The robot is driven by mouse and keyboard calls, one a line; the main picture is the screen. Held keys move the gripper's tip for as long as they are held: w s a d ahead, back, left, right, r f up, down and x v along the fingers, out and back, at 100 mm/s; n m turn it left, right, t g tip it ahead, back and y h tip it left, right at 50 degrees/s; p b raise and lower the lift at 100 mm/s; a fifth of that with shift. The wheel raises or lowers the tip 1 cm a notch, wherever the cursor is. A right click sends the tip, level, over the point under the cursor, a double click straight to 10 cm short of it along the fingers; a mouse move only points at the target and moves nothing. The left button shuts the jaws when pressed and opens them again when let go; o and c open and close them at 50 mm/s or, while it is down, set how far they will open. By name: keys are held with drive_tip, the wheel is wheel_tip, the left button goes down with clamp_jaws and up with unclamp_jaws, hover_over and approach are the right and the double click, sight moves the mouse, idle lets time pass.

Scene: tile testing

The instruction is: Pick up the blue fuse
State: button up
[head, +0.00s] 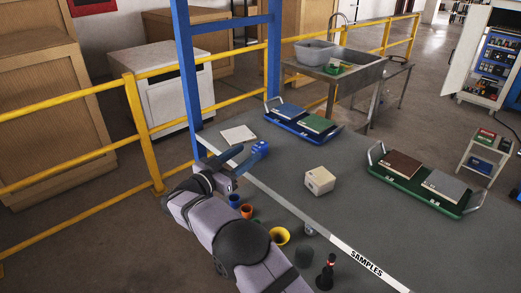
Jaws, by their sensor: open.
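A small blue block-like item (260,148), which I take for the blue fuse, is on the grey table (345,215) near its left edge. It is small and its details are hard to make out. My gripper (245,160) reaches in from the lower left, with its fingers open just left of the blue item. I cannot tell whether the fingers touch it or lie partly around it. My arm hides part of the table's left side.
A white tile (238,134) lies behind my gripper. A blue tray (292,131) and a green tray (420,196) hold tiles. A cream box (319,180) stands mid-table. Small cups, including a yellow one (279,236), and a dark bottle (326,272) are near my arm.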

sight(255, 149)
drive_tip(key=shift+p+x, duration=1.5)
drive_tip(key=shift+x, duration=1.9)
clamp_jaws()
